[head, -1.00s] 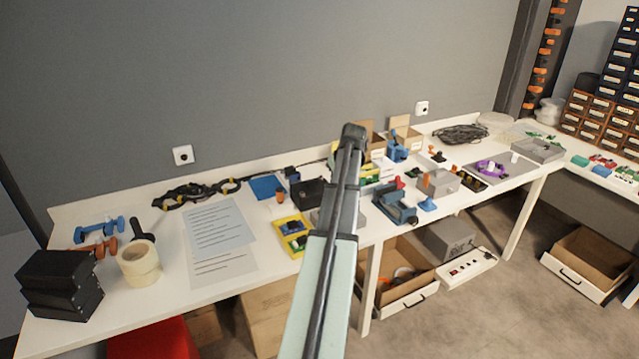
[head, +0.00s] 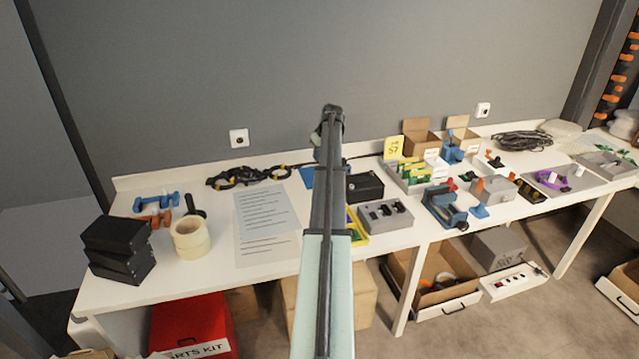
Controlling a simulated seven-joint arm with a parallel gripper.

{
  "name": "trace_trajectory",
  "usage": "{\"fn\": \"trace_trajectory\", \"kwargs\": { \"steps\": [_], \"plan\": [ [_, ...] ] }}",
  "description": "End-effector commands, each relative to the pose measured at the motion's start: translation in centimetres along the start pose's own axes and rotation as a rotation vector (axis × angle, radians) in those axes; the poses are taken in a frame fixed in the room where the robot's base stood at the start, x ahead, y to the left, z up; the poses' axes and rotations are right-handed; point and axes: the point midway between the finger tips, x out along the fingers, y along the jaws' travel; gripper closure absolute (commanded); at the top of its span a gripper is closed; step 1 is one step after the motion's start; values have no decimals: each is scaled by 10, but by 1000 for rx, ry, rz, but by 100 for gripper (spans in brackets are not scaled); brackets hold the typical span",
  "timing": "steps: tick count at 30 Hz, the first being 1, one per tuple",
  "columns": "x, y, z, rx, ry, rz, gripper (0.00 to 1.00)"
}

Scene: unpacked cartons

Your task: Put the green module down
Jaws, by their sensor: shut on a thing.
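My arm reaches up the middle of the head view and covers part of the table behind it. My gripper is hidden behind the arm, and so is anything it holds. I cannot single out the green module. Several green pieces (head: 412,170) stand in a grey tray by a yellow sign. A yellow tray (head: 362,239) is mostly hidden behind my arm.
A grey block with dark slots (head: 398,219) and a black box (head: 366,187) are right of my arm. A blue vise (head: 440,207) stands farther right. Papers (head: 262,222), tape rolls (head: 190,238) and black boxes (head: 118,248) lie left. White table (head: 225,262) shows between them.

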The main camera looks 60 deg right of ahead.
Motion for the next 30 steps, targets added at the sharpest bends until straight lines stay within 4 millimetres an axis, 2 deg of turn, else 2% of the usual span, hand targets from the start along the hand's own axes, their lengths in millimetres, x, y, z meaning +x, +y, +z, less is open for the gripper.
{"fn": "trace_trajectory", "kwargs": {
  "steps": [1, 7, 11, 19, 26, 30],
  "plan": [
    [2, 8, -10, -5, 0, -2, 100],
    [5, 15, -19, -32, 1, -14, 100],
    [13, 14, -15, -47, 0, -21, 100],
    [51, 14, 2, -48, -1, -22, 100],
    [67, 14, 8, -48, 1, -21, 100],
    [83, 14, 15, -48, -1, -22, 100]
  ]
}}
